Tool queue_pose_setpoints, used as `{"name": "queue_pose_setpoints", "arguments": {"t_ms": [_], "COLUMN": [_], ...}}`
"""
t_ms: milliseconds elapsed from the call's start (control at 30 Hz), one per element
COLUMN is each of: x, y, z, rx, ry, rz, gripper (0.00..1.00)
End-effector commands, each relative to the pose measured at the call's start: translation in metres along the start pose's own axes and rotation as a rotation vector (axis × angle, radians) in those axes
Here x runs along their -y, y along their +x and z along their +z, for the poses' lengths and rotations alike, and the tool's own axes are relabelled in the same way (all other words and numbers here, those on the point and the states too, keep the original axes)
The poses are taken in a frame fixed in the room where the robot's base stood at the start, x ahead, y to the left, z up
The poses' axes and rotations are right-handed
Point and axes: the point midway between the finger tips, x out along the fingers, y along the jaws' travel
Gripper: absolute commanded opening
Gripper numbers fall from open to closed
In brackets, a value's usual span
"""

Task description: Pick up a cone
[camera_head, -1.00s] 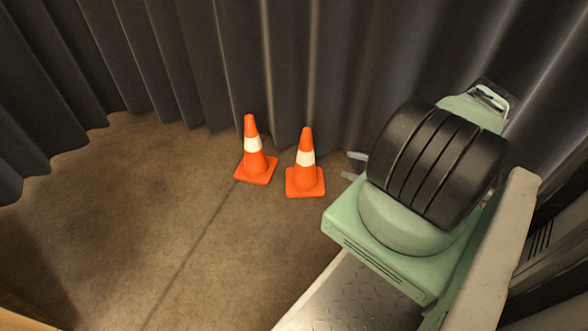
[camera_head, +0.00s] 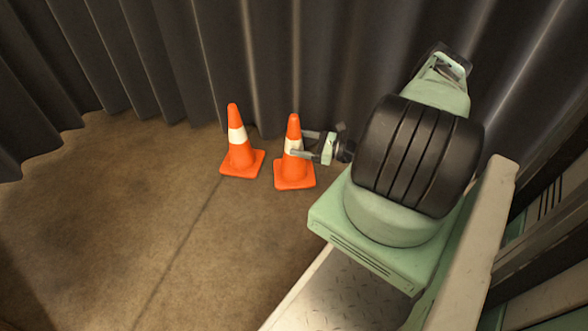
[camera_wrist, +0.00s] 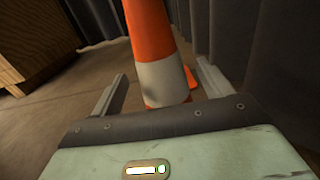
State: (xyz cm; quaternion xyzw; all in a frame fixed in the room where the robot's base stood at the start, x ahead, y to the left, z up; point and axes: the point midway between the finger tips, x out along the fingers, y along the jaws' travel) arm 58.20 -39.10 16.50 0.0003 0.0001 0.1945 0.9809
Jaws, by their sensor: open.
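Two orange cones with white bands stand upright on the brown floor near the curtain. The right cone (camera_head: 294,172) has my gripper (camera_head: 298,144) at its upper part, with the fingers reaching in from the right around the height of its white band. In the wrist view the right cone (camera_wrist: 160,75) rises between the two open fingers of my gripper (camera_wrist: 158,82), nearer the right finger. I cannot tell whether either finger touches it. The left cone (camera_head: 240,157) stands a little apart to the left. A bit of orange (camera_wrist: 190,76) shows behind the near cone in the wrist view.
A dark pleated curtain (camera_head: 180,60) hangs close behind the cones. A wooden box (camera_wrist: 35,45) shows at the upper left of the wrist view. Open floor (camera_head: 120,210) lies to the left and in front of the cones.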

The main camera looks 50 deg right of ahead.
Motion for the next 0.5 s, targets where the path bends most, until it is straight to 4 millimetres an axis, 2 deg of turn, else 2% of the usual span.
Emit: {"name": "queue_pose_setpoints", "arguments": {"t_ms": [100, 300, 500], "x": [0.0, 0.0, 0.0], "y": [0.014, 0.039, 0.048], "z": [-0.007, -0.007, -0.004], "rx": [0.0, 0.0, 0.0], "ry": [-0.001, -0.002, -0.001], "rz": [0.004, 0.004, 0.001], "gripper": [0.79, 0.79, 0.79]}}
